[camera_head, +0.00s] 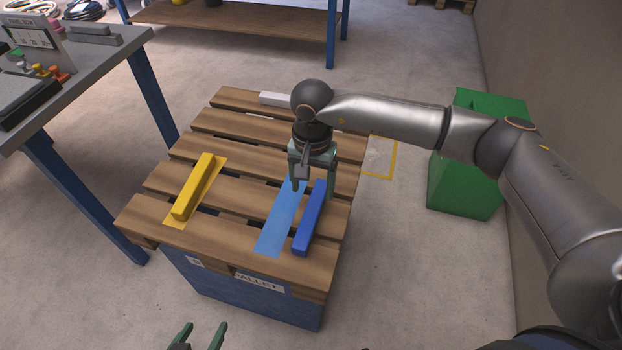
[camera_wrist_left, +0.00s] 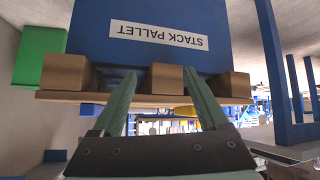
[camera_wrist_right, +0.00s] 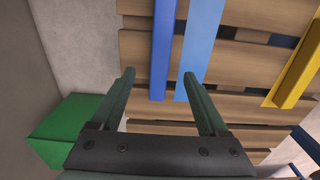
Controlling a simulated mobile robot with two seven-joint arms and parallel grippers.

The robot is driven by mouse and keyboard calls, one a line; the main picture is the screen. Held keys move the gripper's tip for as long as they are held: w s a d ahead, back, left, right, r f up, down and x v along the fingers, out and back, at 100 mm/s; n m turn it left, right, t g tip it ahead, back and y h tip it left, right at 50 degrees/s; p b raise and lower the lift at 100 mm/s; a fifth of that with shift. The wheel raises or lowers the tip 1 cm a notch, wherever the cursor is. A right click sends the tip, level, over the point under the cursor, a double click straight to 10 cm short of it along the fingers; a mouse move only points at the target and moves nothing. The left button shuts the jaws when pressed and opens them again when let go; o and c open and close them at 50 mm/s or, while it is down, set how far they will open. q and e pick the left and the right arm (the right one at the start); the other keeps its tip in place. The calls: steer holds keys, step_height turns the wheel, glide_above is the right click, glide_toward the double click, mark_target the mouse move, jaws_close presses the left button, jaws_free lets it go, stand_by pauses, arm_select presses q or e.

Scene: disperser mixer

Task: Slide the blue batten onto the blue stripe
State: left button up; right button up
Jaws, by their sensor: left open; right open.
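The blue batten (camera_head: 309,220) lies on the pallet to the right of the light blue stripe (camera_head: 276,226), roughly parallel to it. The two also show in the right wrist view, the batten (camera_wrist_right: 160,48) and the stripe (camera_wrist_right: 200,45). My right gripper (camera_head: 312,191) is open at the batten's far end, pointing down. In the right wrist view its fingers (camera_wrist_right: 159,74) appear one on each side of the batten's line, the right one over the stripe; I cannot tell their height. My left gripper (camera_head: 198,337) is open and empty in front of the pallet.
The wooden pallet (camera_head: 232,191) sits on a blue base. A yellow batten (camera_head: 194,187) lies on a yellow stripe at left, and a white batten (camera_head: 275,99) lies at the back. A green box (camera_head: 458,185) stands right; a grey bench (camera_head: 100,65) stands left.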

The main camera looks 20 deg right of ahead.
mark_target(312, 211)
step_height(312, 211, down, 9)
steer(key=shift+r+b, duration=0.1)
steer(key=shift+b, duration=0.5)
steer(key=shift+f, duration=0.45)
arm_select(q)
steer(key=w+r+t, duration=0.3)
steer(key=w+r, duration=0.2)
steer(key=r, duration=0.1)
steer(key=shift+a+r+m+t, duration=0.3)
arm_select(e)
jaws_close()
